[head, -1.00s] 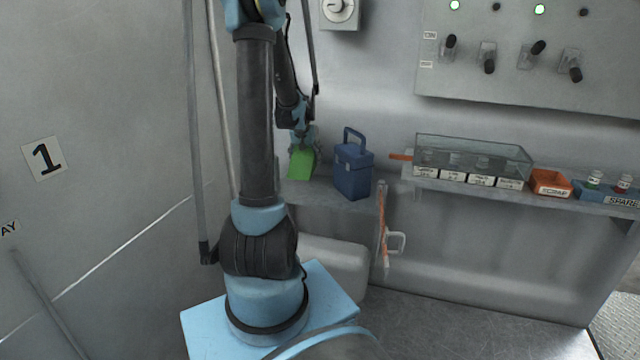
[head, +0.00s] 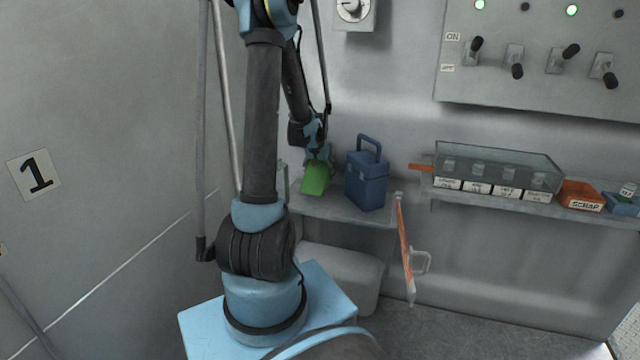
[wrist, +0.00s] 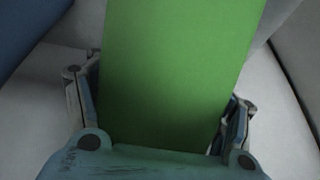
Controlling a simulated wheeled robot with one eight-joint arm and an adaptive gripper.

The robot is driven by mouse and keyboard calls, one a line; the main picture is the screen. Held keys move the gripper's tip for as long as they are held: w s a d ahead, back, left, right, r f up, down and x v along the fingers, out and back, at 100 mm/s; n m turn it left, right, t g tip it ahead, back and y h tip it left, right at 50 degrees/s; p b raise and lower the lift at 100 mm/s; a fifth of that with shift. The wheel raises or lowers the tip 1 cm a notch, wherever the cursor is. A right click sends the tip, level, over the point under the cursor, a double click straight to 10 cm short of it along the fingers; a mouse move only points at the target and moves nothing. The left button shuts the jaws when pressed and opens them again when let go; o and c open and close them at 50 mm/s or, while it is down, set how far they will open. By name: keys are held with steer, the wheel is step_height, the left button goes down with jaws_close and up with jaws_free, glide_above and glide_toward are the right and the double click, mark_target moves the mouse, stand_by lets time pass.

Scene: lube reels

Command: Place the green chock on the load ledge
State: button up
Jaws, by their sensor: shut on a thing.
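The green chock (head: 315,180) is a bright green block in the head view, at the left part of a grey ledge (head: 345,211), left of a blue box. My gripper (head: 318,160) is above it and shut on it. In the wrist view the green chock (wrist: 180,70) fills the middle between the two fingers of my gripper (wrist: 165,115). I cannot tell whether the chock's underside touches the ledge.
A blue lidded box with a handle (head: 367,180) stands close right of the chock. An orange-and-white handled bar (head: 405,250) hangs at the ledge's right end. A clear case (head: 497,168) and an orange scrap bin (head: 580,195) sit on the shelf further right.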

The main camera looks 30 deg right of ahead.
mark_target(317, 171)
steer(key=shift+f, duration=2.15)
steer(key=o, duration=1.8)
steer(key=shift+o, duration=0.2)
steer(key=shift+a+r, duration=0.1)
steer(key=shift+v, duration=5.95)
steer(key=shift+s, duration=0.1)
